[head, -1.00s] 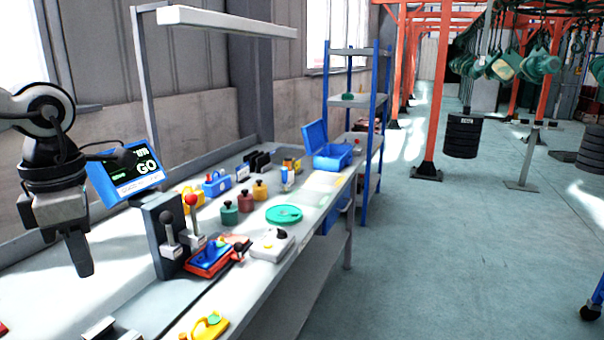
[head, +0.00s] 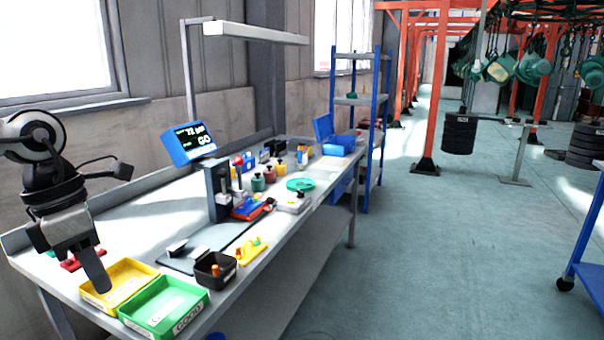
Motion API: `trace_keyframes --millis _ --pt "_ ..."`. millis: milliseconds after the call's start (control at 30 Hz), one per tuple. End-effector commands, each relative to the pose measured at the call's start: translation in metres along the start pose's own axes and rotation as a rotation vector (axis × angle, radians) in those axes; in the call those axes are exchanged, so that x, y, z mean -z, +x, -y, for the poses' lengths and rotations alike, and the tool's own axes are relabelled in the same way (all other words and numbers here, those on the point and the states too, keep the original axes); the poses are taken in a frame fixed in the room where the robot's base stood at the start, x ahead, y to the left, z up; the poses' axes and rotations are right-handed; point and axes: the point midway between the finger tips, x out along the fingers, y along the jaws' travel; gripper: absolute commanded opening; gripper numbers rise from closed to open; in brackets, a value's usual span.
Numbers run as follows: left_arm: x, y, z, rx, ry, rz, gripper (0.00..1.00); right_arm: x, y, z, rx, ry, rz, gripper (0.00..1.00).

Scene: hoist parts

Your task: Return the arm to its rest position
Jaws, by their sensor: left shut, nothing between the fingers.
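My left gripper (head: 97,272) hangs at the left of the head view, fingers pointing down. It is shut with nothing held. It appears in front of the left end of the workbench (head: 225,296), near the yellow tray (head: 145,268); I cannot tell its exact height above the bench. My right gripper is not in view.
A green tray (head: 165,308) sits beside the yellow one. A black bin (head: 214,270), a grey lever fixture (head: 217,192) and a display reading GO (head: 195,143) stand on the bench. A blue shelf rack (head: 366,150) stands beyond. The floor at right is largely clear.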

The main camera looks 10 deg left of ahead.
Motion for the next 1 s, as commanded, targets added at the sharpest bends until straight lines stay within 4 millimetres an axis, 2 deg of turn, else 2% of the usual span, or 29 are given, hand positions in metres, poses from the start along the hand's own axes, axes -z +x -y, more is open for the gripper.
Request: trace_keyframes --millis 267,467,667,833,933,1000 --pt "-0.004 0.046 0.009 0.239 -0.214 0.271 0.00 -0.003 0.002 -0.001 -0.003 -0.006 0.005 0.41" --pt "-0.011 0.083 0.016 0.485 -0.510 0.547 0.00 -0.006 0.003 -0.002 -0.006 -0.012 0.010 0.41" --pt "-0.014 0.134 0.015 0.833 -1.080 0.886 0.00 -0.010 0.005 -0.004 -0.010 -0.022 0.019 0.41" --pt "-0.003 0.193 0.018 1.093 -1.678 1.046 0.00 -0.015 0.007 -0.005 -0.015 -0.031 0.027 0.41" --pt "0.006 0.236 0.034 1.226 -2.059 1.052 0.00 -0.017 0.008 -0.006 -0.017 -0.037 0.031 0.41" --pt "0.011 0.267 0.053 1.304 -2.329 1.007 0.00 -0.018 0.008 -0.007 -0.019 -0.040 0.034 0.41"
